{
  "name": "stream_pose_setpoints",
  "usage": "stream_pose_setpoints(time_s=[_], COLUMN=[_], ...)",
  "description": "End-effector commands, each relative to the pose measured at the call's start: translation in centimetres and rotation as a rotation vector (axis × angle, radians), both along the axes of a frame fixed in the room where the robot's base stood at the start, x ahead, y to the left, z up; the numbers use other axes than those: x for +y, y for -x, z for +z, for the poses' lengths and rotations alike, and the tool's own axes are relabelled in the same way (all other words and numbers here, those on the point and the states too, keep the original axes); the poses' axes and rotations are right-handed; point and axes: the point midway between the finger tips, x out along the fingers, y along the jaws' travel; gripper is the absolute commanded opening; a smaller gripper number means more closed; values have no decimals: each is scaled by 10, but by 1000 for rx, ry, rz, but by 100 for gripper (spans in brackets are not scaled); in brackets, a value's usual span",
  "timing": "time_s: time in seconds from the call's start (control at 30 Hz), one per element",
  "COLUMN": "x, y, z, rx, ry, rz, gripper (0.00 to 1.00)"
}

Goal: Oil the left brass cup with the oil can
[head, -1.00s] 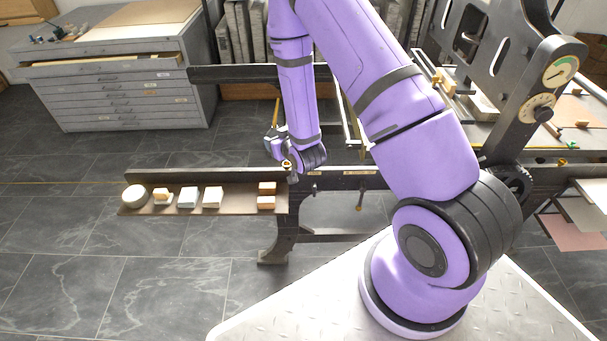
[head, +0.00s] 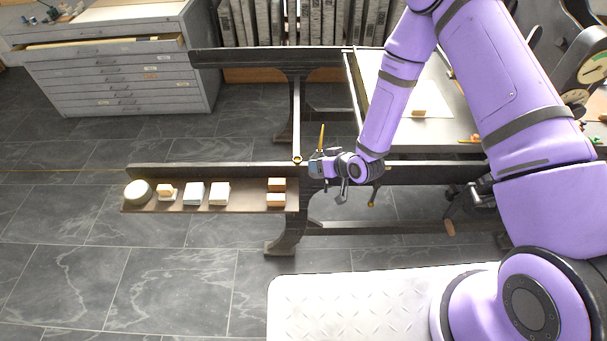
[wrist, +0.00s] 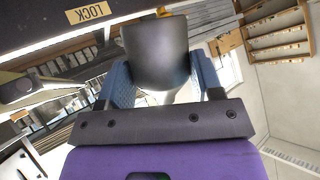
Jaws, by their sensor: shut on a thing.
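My gripper (head: 318,167) is just right of a small brass cup (head: 297,160) at the left end of the press's front rail. This looks like the left cup; the gripper and cup look apart, though depth is hard to judge. In the wrist view my blue fingers (wrist: 160,84) are shut on a dark, round oil can (wrist: 155,50). Its thin brass spout (head: 322,136) shows beside the gripper in the head view, pointing toward the back. The can's body is mostly hidden there by the gripper. I cannot make out the spout's tip or another cup clearly.
A low shelf (head: 236,207) left of the cup bears a round white pot (head: 138,192) and several pale blocks. The dark press frame (head: 225,170) runs across behind it. A grey drawer cabinet (head: 120,75) stands back left. Tiled floor is clear front left.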

Motion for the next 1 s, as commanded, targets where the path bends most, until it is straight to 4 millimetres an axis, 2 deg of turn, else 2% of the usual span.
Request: stream_pose_setpoints(time_s=[0.03,0.1,0.2,0.3,0.57,0.83,1.0], x=[17,35,54,62,64,64,64], y=[5,12,19,23,28,36,35], z=[-6,-12,-17,-21,-33,-54,-46], rx=[27,62,97,118,206,372,497], ry=[-7,-13,-16,-16,-26,-48,-66], rz=[43,96,149,175,182,180,174], gripper=[41,41,41,41,41,41,41])
